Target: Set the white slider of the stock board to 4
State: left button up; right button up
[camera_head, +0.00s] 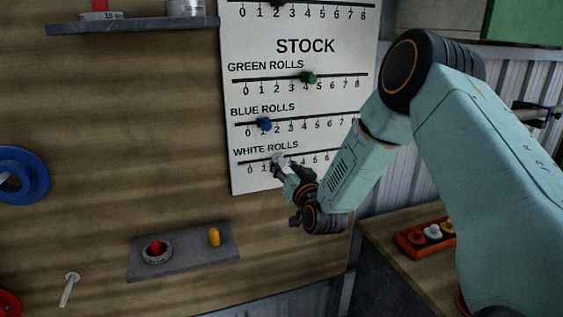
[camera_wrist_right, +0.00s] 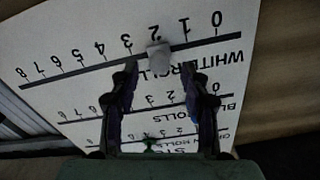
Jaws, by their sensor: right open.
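The stock board (camera_head: 300,125) is a white panel with printed scales from 0 to 8. The white slider (camera_head: 279,158) sits on the lowest line, "WHITE ROLLS", partly covered by my gripper in the head view. In the right wrist view, where the board is upside down, the white slider (camera_wrist_right: 158,56) sits at about the 2 mark. My right gripper (camera_head: 284,172) is at the white line; in the wrist view the gripper (camera_wrist_right: 160,76) is open, with a finger on either side of the slider's line and the slider just beyond the tips. Contact cannot be told. My left gripper is out of view.
A blue slider (camera_head: 264,124) and a green slider (camera_head: 309,77) sit on the lines above. A grey shelf (camera_head: 185,265) with a red and a yellow piece is below left. An orange tray (camera_head: 406,247) with rolls stands at right.

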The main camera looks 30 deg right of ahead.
aim_at(283, 164)
jog(key=x, duration=0.3)
jog(key=shift+f, duration=0.1)
jog(key=shift+w+d+f, duration=0.15)
jog(key=shift+w+d, duration=0.1)
jog(key=shift+w, duration=0.2)
jog(key=shift+s+a+r, duration=0.25)
jog(key=shift+c, duration=1)
jog(key=shift+w+d+f, duration=0.15)
jog(key=shift+w+f, duration=0.05)
jog(key=c, duration=0.4)
grip_shut()
